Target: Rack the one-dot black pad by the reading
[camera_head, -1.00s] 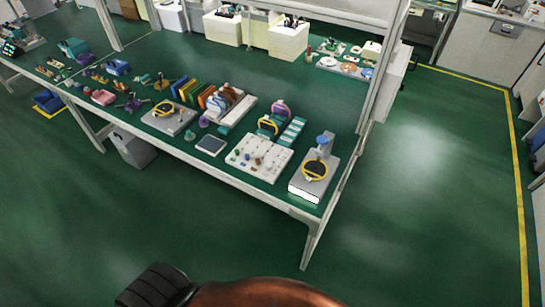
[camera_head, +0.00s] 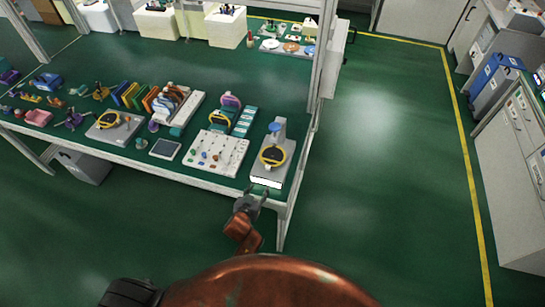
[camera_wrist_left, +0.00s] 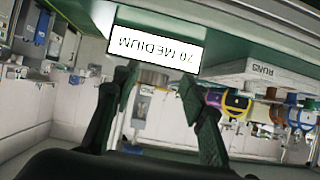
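The grey instrument (camera_head: 288,164) stands at the table's right end, with a blue-topped post and a yellow-rimmed dark disc (camera_head: 272,156) on it. Its lit white display (camera_head: 266,182) faces the front. In the left wrist view the display (camera_wrist_left: 155,47) reads upside down as MEDIUM with a number, perhaps 70. My left gripper (camera_head: 252,197) is just in front of the table edge, below the display. In its wrist view the left gripper (camera_wrist_left: 160,95) is open, with nothing held between the fingers. I cannot make out a one-dot black pad. My right gripper is not in view.
A white board with small pieces (camera_head: 218,153) lies left of the instrument. Behind it stand a purple hoop and yellow hoop (camera_head: 219,117). Further left are a dark tablet (camera_head: 165,149), a second grey unit (camera_head: 116,130) and upright coloured plates (camera_head: 131,95). Floor to the right is clear.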

